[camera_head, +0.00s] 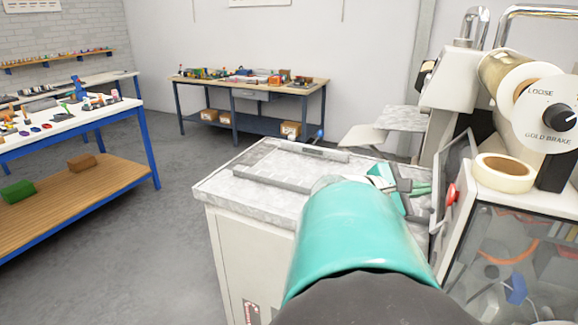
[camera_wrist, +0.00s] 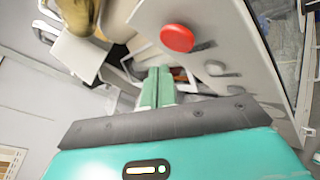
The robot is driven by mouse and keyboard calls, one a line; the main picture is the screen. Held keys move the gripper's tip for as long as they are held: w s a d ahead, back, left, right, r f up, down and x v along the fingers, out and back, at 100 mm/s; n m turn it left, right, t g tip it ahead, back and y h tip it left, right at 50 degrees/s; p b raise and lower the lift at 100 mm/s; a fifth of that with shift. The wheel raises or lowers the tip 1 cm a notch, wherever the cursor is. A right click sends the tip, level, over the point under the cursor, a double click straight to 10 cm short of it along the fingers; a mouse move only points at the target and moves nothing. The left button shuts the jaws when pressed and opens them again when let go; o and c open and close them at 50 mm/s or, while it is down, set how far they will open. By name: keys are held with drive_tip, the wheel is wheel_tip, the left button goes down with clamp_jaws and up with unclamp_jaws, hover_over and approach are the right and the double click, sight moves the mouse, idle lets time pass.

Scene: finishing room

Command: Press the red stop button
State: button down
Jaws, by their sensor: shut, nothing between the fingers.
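The red stop button (camera_head: 451,194) is a round red knob on the side of the machine at the right of the head view. In the wrist view the red button (camera_wrist: 177,38) stands out from a pale panel (camera_wrist: 215,22), just beyond and slightly right of my fingertips. My gripper (camera_head: 430,188) has green fingers and points right toward the button, with a small gap showing. In the wrist view my gripper (camera_wrist: 159,72) is shut with its fingers side by side and nothing between them. I see no contact with the button. My teal arm hides part of the cabinet top.
A grey cabinet top (camera_head: 245,168) with dark rails lies below my arm. The machine has a gold roll (camera_head: 500,68), a tape roll (camera_head: 503,172) and a dial marked GOLD BRAKE (camera_head: 560,117). Workbenches (camera_head: 310,88) stand at the back and left. The floor between is clear.

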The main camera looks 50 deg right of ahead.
drive_tip(key=w, duration=0.3)
drive_tip(key=shift+w+a, duration=0.1)
drive_tip(key=shift+a, duration=0.25)
idle(0.7)
drive_tip(key=w+a+f+m+t+y, duration=0.1)
drive_tip(key=w+a+f+t+y, duration=0.15)
drive_tip(key=w+a, duration=0.4)
drive_tip(key=w+a+f+m+t+y, duration=0.1)
drive_tip(key=w+a+f+t+y, duration=0.2)
drive_tip(key=a, duration=0.6)
drive_tip(key=w+a+f+m+t+y, duration=0.1)
drive_tip(key=w+a+f+t, duration=0.3)
drive_tip(key=a, duration=0.3)
drive_tip(key=w+a+t+y, duration=0.1)
drive_tip(key=a+t+y, duration=0.1)
drive_tip(key=a, duration=0.9)
drive_tip(key=w+a+f+m+t+y, duration=0.1)
drive_tip(key=a+y, duration=0.4)
drive_tip(key=a, duration=0.6)
drive_tip(key=shift+w+a+t, duration=0.35)
drive_tip(key=shift+w+t, duration=0.15)
drive_tip(key=shift+t, duration=0.35)
